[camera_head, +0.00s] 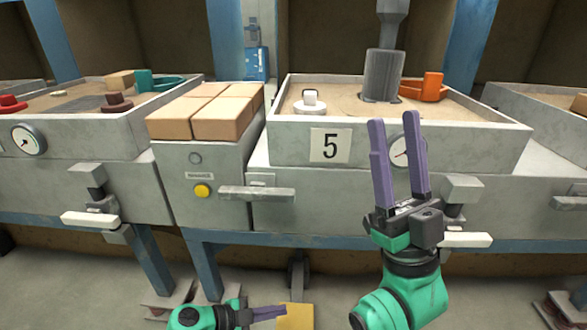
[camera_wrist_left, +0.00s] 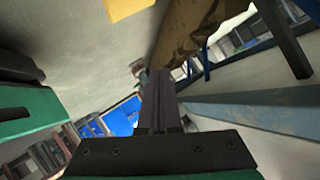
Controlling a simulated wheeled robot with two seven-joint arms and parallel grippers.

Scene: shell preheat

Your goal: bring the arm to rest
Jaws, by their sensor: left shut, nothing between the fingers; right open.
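My left gripper (camera_head: 268,313) is low at the bottom of the head view, below the workbench and near the floor. Its purple fingers are together and point right, with nothing between them. In the left wrist view its closed fingers (camera_wrist_left: 154,100) point away over the floor, with nothing held. My right gripper (camera_head: 397,150) is raised in front of the box marked 5. Its two purple fingers point up and stand apart, with nothing between them.
The sand box marked 5 (camera_head: 455,135) holds a grey cylinder (camera_head: 383,75) and an orange piece (camera_head: 432,87). Tan blocks (camera_head: 222,118) sit left of it, above a yellow button (camera_head: 203,190). White-handled levers (camera_head: 90,219) stick out in front. A yellow item (camera_head: 296,316) lies near my left fingertips.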

